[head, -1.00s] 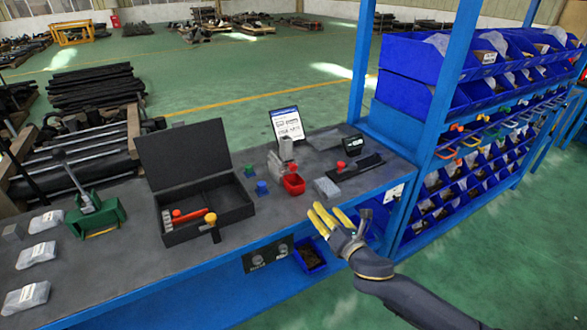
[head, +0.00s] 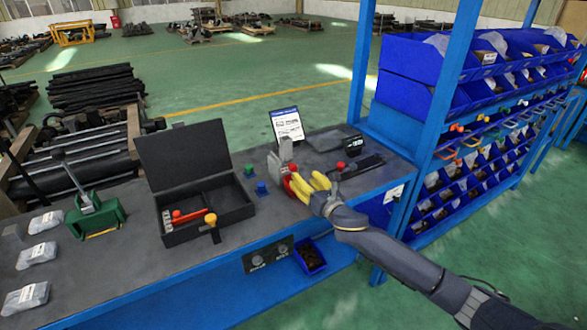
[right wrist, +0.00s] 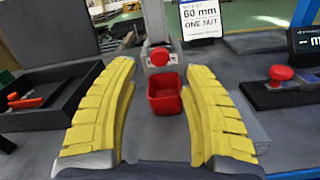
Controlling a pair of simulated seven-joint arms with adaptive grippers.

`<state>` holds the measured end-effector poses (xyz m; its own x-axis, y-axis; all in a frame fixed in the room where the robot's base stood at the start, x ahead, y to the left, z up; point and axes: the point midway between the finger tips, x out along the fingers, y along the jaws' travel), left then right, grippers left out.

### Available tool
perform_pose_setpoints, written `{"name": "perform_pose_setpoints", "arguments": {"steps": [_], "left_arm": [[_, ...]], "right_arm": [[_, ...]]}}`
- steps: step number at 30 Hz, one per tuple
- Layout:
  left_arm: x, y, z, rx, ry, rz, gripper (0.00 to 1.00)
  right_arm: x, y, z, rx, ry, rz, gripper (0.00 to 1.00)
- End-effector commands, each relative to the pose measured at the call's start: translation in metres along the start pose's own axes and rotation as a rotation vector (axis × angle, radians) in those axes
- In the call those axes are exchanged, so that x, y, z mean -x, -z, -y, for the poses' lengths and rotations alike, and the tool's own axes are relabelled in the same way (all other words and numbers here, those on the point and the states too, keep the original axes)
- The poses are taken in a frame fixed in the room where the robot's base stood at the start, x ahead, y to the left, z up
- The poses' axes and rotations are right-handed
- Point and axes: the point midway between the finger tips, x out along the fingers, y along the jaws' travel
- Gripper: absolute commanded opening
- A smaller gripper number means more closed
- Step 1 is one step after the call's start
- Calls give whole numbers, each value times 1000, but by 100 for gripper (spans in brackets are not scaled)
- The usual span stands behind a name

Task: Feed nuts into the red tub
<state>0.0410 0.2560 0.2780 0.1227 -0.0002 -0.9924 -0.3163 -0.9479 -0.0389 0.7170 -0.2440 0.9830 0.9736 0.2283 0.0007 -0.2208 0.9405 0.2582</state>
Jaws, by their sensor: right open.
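The red tub (right wrist: 165,98) sits on the dark bench top, below a grey dispenser (right wrist: 158,30) with a round red knob (right wrist: 159,57). The tub looks empty in the right wrist view. In the head view it is mostly hidden behind my right gripper (head: 305,186). My right gripper's yellow fingers are open and empty; in the right wrist view they stand on either side of the tub, apart from it. No loose nuts can be made out. A sign (right wrist: 200,19) reads "60 mm" and "ONE NUT". My left gripper is out of view.
An open black toolbox (head: 205,205) with tools stands left. A blue peg (head: 262,188) and green peg (head: 249,171) stand between it and the dispenser. A gauge with a red knob (right wrist: 281,73) is at right. A blue bin (head: 310,256) hangs below the bench edge.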

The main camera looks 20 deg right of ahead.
Motion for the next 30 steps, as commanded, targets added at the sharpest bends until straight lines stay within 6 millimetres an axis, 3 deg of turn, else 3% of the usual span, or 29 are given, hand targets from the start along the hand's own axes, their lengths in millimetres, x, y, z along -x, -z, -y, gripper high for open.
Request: {"name": "perform_pose_setpoints", "arguments": {"steps": [6, 12, 19, 30], "left_arm": [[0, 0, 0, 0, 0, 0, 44], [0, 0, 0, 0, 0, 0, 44], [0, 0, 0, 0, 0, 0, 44], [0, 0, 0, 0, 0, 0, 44]], "right_arm": [[-38, 0, 0, -2, 1, 1, 48], [-61, 0, 0, -1, 1, 0, 48], [-74, 0, 0, -1, 0, 0, 48], [-76, 0, 0, -1, 0, -1, 48]]}}
